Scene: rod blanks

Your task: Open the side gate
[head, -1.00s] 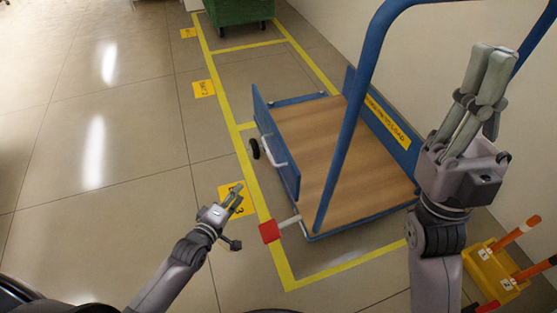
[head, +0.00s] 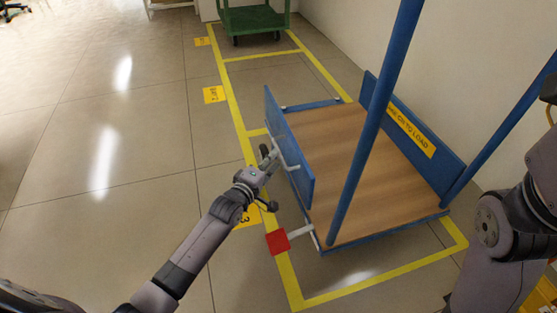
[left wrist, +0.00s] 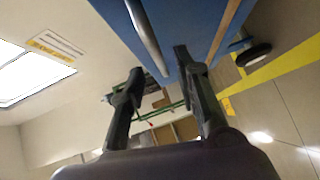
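The side gate (head: 298,170) is a blue panel standing upright along the left side of the cart's wooden deck (head: 345,150). A pale bar handle (head: 289,160) is on its outer face. My left gripper (head: 268,156) is beside the gate at the handle. In the left wrist view my left gripper (left wrist: 160,65) is open, its two dark fingers apart. The handle (left wrist: 145,38) runs down toward the gap between them, and the blue panel (left wrist: 185,25) is behind. I cannot tell whether they touch. My right arm is at the right edge, its fingers out of view.
A red pedal (head: 277,242) sticks out low at the cart's near left corner. The cart's blue push frame (head: 370,130) rises at the near end. A green cart (head: 252,18) stands at the back. Floor to the left is clear.

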